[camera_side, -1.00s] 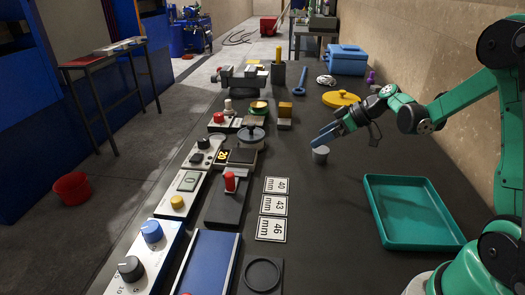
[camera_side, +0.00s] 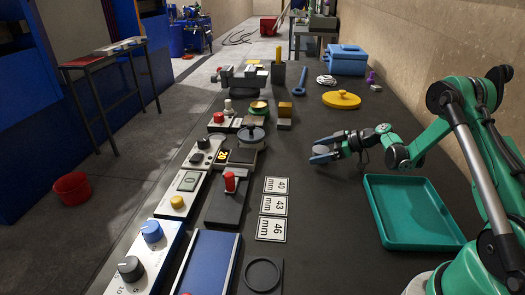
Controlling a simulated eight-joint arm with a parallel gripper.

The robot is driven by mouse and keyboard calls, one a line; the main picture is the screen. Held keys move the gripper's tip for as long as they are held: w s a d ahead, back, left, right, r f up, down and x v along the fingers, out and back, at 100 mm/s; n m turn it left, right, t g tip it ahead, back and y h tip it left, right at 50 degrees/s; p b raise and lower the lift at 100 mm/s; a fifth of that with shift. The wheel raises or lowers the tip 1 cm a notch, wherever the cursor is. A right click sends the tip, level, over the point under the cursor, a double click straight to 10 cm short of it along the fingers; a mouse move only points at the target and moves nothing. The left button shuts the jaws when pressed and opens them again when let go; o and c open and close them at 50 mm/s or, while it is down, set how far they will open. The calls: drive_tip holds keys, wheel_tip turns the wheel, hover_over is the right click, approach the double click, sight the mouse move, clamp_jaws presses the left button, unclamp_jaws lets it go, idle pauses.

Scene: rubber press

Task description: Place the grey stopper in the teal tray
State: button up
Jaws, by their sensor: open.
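The grey stopper (camera_side: 321,150) stands on the dark bench left of the tray's far end, and its upper part shows between my fingers. My gripper (camera_side: 322,155) is low over the bench with its blue-grey fingers around or beside the stopper; I cannot tell whether they touch it. The jaws are open. The teal tray (camera_side: 412,246) lies flat and empty on the bench, nearer the camera and to the right of the stopper.
Three number cards (camera_side: 273,205) lie left of the tray. A yellow lidded disc (camera_side: 341,99) and a blue box (camera_side: 347,60) sit farther back. A press with a red handle (camera_side: 230,182) and control panels line the left. Bench between cards and tray is clear.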

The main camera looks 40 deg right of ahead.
clamp_jaws()
drive_tip(key=shift+r, duration=0.1)
